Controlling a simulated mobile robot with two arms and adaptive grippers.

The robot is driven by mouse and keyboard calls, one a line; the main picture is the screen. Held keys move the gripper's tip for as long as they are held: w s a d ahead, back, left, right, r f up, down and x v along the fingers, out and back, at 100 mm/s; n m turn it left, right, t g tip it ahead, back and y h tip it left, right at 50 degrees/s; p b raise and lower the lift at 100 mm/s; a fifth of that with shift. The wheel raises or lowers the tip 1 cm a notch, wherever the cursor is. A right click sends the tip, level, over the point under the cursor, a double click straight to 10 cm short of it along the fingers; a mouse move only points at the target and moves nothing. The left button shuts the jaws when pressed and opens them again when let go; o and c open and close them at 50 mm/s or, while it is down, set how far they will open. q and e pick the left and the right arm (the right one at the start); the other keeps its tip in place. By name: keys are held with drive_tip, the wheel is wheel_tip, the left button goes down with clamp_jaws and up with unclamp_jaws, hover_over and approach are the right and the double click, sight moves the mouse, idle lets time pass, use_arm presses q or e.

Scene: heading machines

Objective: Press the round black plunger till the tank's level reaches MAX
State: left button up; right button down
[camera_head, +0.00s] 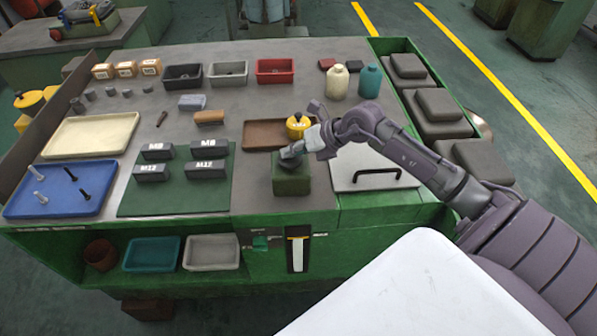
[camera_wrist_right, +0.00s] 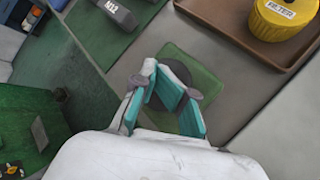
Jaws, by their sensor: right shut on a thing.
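The round black plunger (camera_wrist_right: 178,74) sits on top of a green block (camera_head: 291,181) at the front edge of the bench. My right gripper (camera_head: 290,154) is directly over the block, its fingers shut on the plunger; in the wrist view the fingertips (camera_wrist_right: 165,92) hide part of it. The tank's level gauge (camera_head: 298,254) is on the green front panel below, a pale upright strip in a dark frame. Its level and marks are too small to read. My left gripper is not in view.
A brown tray (camera_head: 257,135) with a yellow filter can (camera_head: 298,124) lies just behind the block. A grey plate with a black handle (camera_head: 376,176) is to its right. A green mat (camera_head: 203,201) with several dark labelled blocks is to its left.

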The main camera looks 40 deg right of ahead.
sight(292, 159)
drive_tip(key=shift+s+a+f+g+p, duration=0.25)
drive_tip(key=shift+s+g+p, duration=0.1)
drive_tip(key=shift+p, duration=0.2)
wheel_tip(292, 159, up, 5)
drive_tip(key=p, duration=0.3)
drive_tip(key=shift+w+f, duration=0.1)
drive_tip(key=shift+f, duration=0.1)
drive_tip(key=shift+r, duration=0.15)
drive_tip(key=shift+w, duration=0.1)
drive_tip(key=shift+d, duration=0.1)
